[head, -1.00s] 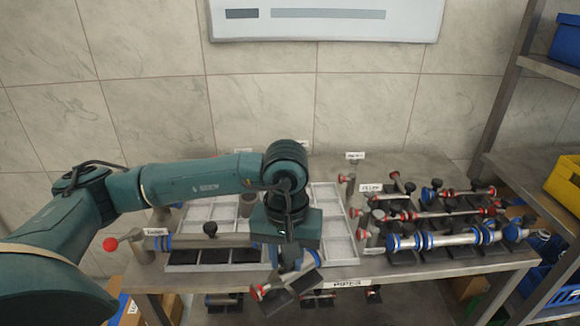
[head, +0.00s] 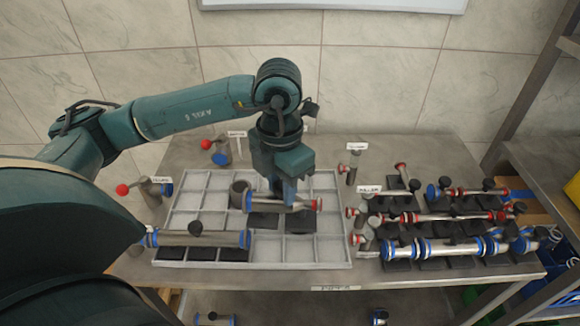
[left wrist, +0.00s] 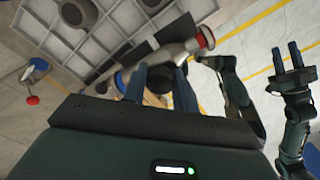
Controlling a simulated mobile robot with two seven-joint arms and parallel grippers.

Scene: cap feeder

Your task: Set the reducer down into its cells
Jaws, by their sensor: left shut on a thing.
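My left gripper (head: 284,200) is shut on the reducer (head: 298,206), a grey metal pipe with a blue ring at its left end and a red ring at its right. Two black square plates (head: 262,221) show under it. The reducer is level over the middle cells of the pale grid tray (head: 215,203); I cannot tell whether the plates touch the cells. In the left wrist view the reducer (left wrist: 178,52) lies across, beyond the fingers, its red end at right. My right gripper (left wrist: 287,60) shows there with its fingers apart, empty.
A long pipe (head: 180,239) with blue ends lies on black plates in the tray's front-left cells. Several pipes (head: 450,247) fill the table's right side. The tray's right cells (head: 325,248) are empty.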

